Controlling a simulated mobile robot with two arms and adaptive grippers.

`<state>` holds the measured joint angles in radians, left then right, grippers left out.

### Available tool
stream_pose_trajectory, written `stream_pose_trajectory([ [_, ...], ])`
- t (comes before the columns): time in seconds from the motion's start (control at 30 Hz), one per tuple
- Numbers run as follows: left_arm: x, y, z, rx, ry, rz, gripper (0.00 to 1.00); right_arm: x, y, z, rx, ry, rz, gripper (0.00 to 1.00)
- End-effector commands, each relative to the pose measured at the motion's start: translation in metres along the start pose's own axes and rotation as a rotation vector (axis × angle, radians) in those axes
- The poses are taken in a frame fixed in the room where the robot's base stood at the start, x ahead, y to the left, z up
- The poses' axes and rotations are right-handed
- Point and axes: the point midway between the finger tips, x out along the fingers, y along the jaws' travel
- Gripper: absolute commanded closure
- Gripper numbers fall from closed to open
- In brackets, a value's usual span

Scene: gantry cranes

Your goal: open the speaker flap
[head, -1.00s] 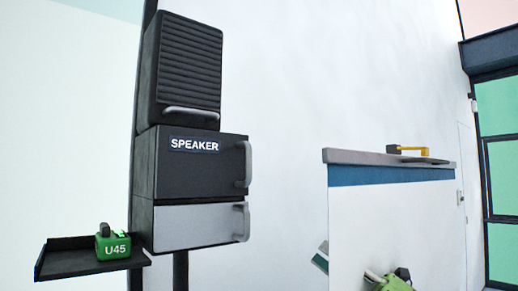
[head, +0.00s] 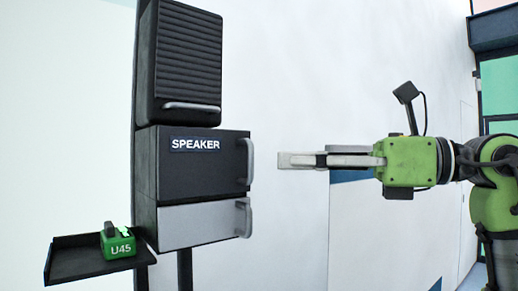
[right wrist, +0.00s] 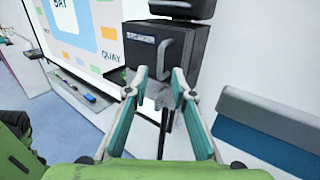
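The speaker flap (head: 205,172) is the dark front of the middle box on the post, labelled SPEAKER. It looks closed, flush with its box. Its vertical grey handle (head: 246,162) is at the right edge. The flap (right wrist: 142,58) and its handle (right wrist: 165,58) also show in the right wrist view, beyond the fingertips. My right gripper (head: 284,160) comes in from the right at about handle height, pointing left, apart from the handle in the picture. In the wrist view its two fingers (right wrist: 160,78) are spread with nothing between them. My left gripper is not in view.
A ribbed upper box (head: 185,62) with a horizontal handle sits above. A light grey panel (head: 200,226) with its own handle is below. A tray (head: 75,262) at lower left holds a green U45 item (head: 118,244).

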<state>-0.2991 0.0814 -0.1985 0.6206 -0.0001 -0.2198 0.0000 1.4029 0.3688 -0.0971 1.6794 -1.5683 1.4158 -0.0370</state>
Motion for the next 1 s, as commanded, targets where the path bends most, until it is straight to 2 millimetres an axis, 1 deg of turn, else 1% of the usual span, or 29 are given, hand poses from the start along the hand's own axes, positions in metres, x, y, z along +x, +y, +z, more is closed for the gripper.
stream_pose_trajectory([
  [0.03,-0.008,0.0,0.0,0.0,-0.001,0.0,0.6,0.013,0.002,0.004,0.001,-0.001,0.006,0.77],
  [0.2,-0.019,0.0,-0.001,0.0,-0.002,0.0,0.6,0.043,0.001,0.003,0.002,0.0,0.003,0.77],
  [0.3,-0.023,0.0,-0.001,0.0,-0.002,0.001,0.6,0.054,0.0,0.003,0.002,-0.002,0.002,0.77],
  [0.4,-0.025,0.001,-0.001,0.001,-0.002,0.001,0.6,0.062,0.001,0.001,0.002,-0.001,0.002,0.77],
  [0.53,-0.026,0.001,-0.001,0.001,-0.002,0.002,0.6,0.066,0.0,0.0,0.001,-0.001,0.0,0.77],
  [0.73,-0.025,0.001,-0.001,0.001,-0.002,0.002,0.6,0.066,0.0,0.0,0.001,-0.001,0.0,0.77],
  [0.77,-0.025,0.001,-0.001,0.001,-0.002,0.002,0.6,0.066,0.0,0.0,0.001,-0.001,0.0,0.79],
  [0.8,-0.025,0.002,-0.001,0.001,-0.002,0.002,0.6,0.066,0.0,0.0,0.001,-0.001,0.0,0.9],
  [0.83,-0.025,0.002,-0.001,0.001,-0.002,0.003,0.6,0.066,0.0,0.0,0.001,-0.001,0.0,0.97],
  [0.87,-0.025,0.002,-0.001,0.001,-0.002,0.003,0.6,0.066,0.0,0.0,0.001,-0.001,0.0,1.0],
  [1.0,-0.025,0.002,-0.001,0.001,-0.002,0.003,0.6,0.066,0.0,0.0,0.001,-0.001,0.0,1.0],
])
